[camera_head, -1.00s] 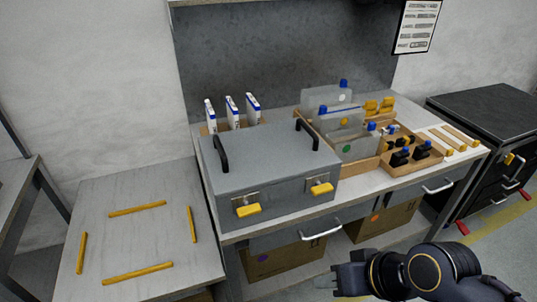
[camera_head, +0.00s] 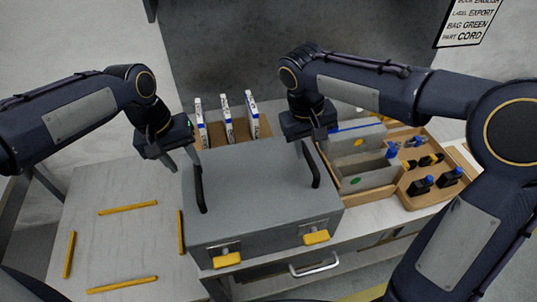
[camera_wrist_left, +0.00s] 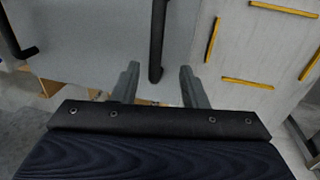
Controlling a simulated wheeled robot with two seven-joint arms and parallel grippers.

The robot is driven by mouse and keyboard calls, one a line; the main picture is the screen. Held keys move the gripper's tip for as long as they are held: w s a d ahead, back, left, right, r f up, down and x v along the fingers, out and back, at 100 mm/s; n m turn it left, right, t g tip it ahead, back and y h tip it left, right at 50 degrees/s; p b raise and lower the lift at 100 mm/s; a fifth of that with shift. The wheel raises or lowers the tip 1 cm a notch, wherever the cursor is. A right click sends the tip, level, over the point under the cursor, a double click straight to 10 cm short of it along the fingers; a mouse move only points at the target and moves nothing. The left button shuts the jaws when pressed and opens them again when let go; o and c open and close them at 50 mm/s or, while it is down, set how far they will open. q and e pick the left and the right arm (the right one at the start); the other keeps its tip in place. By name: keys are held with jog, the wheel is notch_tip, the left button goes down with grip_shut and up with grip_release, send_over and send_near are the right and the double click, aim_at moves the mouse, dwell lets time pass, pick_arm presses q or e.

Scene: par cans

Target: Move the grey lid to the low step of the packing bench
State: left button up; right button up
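The grey lid (camera_head: 255,170) sits on the grey case (camera_head: 275,235) on the packing bench. It has a black left handle (camera_head: 199,182) and a black right handle (camera_head: 309,163). My left gripper (camera_head: 180,162) is at the far end of the left handle. In the left wrist view my left gripper (camera_wrist_left: 158,78) is open, with the left handle (camera_wrist_left: 157,40) between its fingers and visible gaps on both sides. My right gripper (camera_head: 318,135) is by the far end of the right handle; its finger gap is hidden. The low step (camera_head: 125,235) is at the left.
Yellow strips (camera_head: 127,208) mark a clear area on the low step. Yellow latches (camera_head: 226,259) are on the case front.

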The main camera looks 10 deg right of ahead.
aim_at(196, 174)
pick_arm(q)
jog(key=shift+w+d, duration=0.3)
jog(key=shift+d, duration=0.05)
pick_arm(e)
jog(key=shift+w+a, duration=0.15)
jog(key=shift+w, duration=0.2)
pick_arm(q)
jog(key=shift+d+f, duration=0.25)
jog(key=shift+f, duration=1.05)
jog(key=shift+d+f, duration=0.2)
jog(key=shift+f, duration=1.05)
jog(key=shift+d+f, duration=0.25)
jog(key=shift+f, duration=1.05)
pick_arm(e)
jog(key=shift+d+f, duration=0.25)
jog(key=shift+f, duration=1)
jog(key=shift+d+f, duration=0.3)
jog(key=shift+f, duration=1)
jog(key=shift+d+f, duration=0.25)
jog(key=shift+f, duration=1)
pick_arm(q)
jog(key=shift+c, duration=0.3)
pick_arm(e)
jog(key=shift+c, duration=0.2)
pick_arm(q)
grip_shut()
pick_arm(e)
grip_shut()
